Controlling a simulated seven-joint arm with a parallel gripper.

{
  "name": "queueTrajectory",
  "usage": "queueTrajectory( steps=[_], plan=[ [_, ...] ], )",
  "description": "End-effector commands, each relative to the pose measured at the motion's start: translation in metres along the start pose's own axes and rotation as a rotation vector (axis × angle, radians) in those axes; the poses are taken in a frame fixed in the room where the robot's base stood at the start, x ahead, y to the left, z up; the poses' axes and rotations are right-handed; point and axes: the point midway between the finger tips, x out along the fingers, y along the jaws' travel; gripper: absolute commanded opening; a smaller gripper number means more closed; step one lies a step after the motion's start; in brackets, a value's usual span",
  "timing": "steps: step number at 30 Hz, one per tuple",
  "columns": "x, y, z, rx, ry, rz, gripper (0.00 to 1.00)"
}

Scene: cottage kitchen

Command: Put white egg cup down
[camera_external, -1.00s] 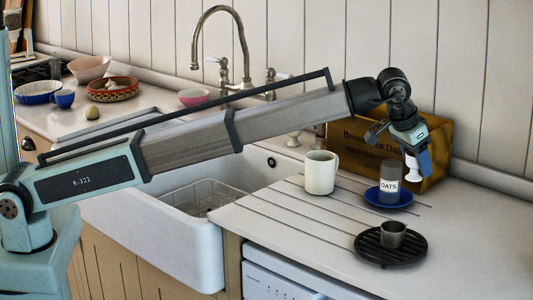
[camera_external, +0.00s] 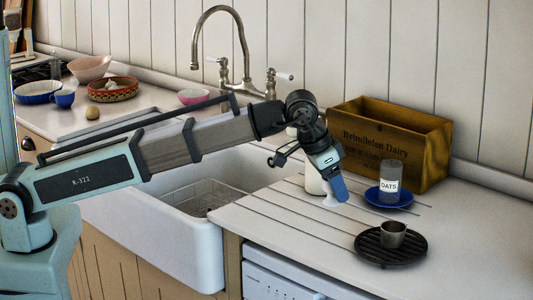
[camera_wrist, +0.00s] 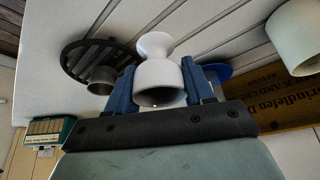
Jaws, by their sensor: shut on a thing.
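The white egg cup (camera_external: 328,203) is held below my gripper (camera_external: 338,190), partly hidden by a blue finger. In the wrist view, the egg cup (camera_wrist: 158,74) sits between the two blue fingers of my gripper (camera_wrist: 162,88), which press on its sides. Its open end faces the camera and its flared foot points away toward the white worktop (camera_external: 290,222). It is above the ribbed part of the worktop, in front of the white mug (camera_external: 313,182). I cannot tell whether its foot touches the surface.
A blue saucer (camera_external: 402,203) with an oats jar (camera_external: 390,180) and a black round trivet (camera_external: 372,257) with a metal cup (camera_external: 393,233) stand to the right. A wooden crate (camera_external: 430,155) is behind. The sink (camera_external: 180,240) is left. The front worktop between sink and trivet is clear.

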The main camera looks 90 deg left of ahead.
Motion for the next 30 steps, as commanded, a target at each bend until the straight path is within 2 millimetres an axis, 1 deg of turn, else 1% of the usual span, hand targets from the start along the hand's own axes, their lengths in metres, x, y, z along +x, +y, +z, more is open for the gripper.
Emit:
queueTrajectory(
  steps=[1,5,11,19,22,30],
  plan=[
    [0.009,0.000,0.005,0.000,-0.002,-0.001,0.21],
    [0.025,0.000,0.013,-0.001,-0.001,-0.001,0.21],
    [0.036,0.000,0.016,-0.001,0.000,-0.001,0.21],
    [0.062,0.000,0.029,-0.001,-0.001,-0.001,0.21],
    [0.066,0.000,0.030,-0.001,0.000,-0.001,0.21],
    [0.067,0.000,0.030,-0.001,0.000,-0.001,0.21]
  ],
)
